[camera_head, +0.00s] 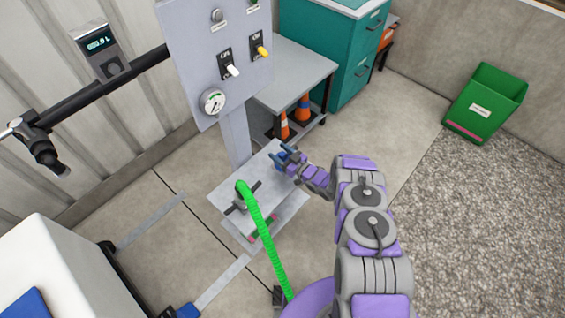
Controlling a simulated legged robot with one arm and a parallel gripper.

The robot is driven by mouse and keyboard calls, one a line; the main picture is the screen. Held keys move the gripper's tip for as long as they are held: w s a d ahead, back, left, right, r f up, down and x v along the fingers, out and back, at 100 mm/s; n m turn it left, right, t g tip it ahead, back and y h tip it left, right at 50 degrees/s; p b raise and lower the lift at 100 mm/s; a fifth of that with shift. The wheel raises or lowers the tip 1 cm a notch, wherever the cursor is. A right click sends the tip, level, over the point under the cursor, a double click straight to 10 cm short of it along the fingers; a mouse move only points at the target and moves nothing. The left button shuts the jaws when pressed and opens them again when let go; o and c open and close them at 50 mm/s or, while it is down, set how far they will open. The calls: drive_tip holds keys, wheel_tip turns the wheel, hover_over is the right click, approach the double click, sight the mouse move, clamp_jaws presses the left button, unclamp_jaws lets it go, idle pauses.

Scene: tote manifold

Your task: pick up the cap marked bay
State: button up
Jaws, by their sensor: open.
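My gripper (283,156) is open over the back right end of the small grey shelf (222,200) on the post. A small blue piece shows at its jaws; I cannot tell whether it is a cap or part of the gripper. No marking "bay" can be read on anything in view. Small red and green items (264,229) lie on the lower shelf plate (290,212), partly hidden by the upper shelf and the hose; they are too small to identify.
A bright green hose (262,230) rises to the shelf's front, left of my arm. A panel (205,60) with a gauge and two switches stands behind. A grey cart (290,75) holds orange cones below. A green bin (487,100) stands far right.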

drive_tip(key=shift+w+a, duration=0.15)
drive_tip(key=shift+a, duration=0.1)
drive_tip(key=shift+c, duration=0.3)
clamp_jaws()
drive_tip(key=shift+r, duration=0.2)
wheel_tip(320, 180, up, 10)
drive_tip(key=p, duration=0.2)
drive_tip(key=shift+f+p, duration=0.15)
drive_tip(key=shift+p, duration=0.25)
